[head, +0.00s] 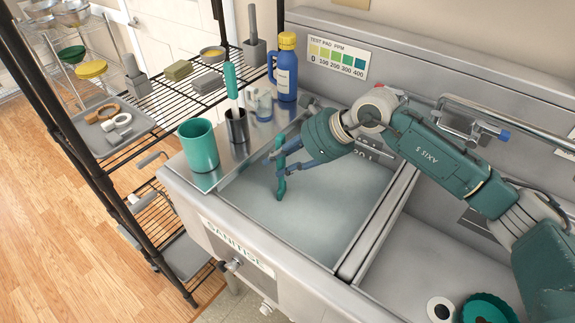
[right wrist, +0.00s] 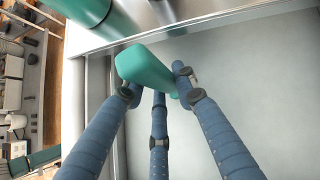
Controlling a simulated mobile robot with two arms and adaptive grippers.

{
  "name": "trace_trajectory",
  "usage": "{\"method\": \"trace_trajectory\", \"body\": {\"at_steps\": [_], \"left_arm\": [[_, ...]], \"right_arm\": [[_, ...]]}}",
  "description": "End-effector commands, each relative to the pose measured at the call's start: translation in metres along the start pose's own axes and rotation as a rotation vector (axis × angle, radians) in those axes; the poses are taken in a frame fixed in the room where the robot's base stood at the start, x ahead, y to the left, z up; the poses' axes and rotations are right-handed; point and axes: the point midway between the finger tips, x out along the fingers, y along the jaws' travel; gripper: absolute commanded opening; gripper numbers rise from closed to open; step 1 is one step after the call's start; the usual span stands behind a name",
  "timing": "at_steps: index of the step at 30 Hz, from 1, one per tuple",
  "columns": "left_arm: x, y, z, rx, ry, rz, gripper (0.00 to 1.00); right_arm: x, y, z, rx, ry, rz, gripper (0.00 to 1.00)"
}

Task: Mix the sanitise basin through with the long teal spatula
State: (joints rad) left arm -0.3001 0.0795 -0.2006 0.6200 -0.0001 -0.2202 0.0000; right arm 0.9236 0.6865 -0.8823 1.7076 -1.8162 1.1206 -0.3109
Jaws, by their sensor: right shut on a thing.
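The sanitise basin (head: 310,220) is the grey sink compartment with the SANITISE label on its front; its inside looks pale and hazy. My right gripper (head: 282,162) reaches over it from the right, with its blue fingers shut on a teal tool, which I take as the long teal spatula (head: 281,185). The spatula stands roughly upright near the basin's left side, its lower end inside the basin. How deep it reaches is unclear. In the right wrist view the fingers (right wrist: 158,88) close around its thick teal end (right wrist: 145,70). My left gripper is out of view.
A divider (head: 378,225) separates the right basin, holding teal and white items.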

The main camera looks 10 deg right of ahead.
Motion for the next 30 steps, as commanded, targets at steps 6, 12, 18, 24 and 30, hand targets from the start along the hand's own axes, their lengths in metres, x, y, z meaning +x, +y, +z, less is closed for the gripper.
{"method": "trace_trajectory", "body": {"at_steps": [6, 12, 18, 24, 30], "left_arm": [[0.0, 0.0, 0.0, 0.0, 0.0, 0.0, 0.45], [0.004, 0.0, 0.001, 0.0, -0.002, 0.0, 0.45], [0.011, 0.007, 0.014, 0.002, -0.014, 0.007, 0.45], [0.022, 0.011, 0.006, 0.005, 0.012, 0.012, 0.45], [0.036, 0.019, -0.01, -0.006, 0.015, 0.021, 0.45]], "right_arm": [[-0.003, 0.001, -0.003, 0.0, 0.0, 0.0, 0.0], [-0.021, 0.009, -0.024, 0.0, 0.002, -0.002, 0.0], [-0.041, 0.018, -0.048, 0.001, 0.001, -0.001, 0.0], [-0.061, 0.028, -0.071, 0.001, 0.002, -0.002, 0.0], [-0.081, 0.036, -0.093, 0.0, 0.001, -0.002, 0.0]]}}
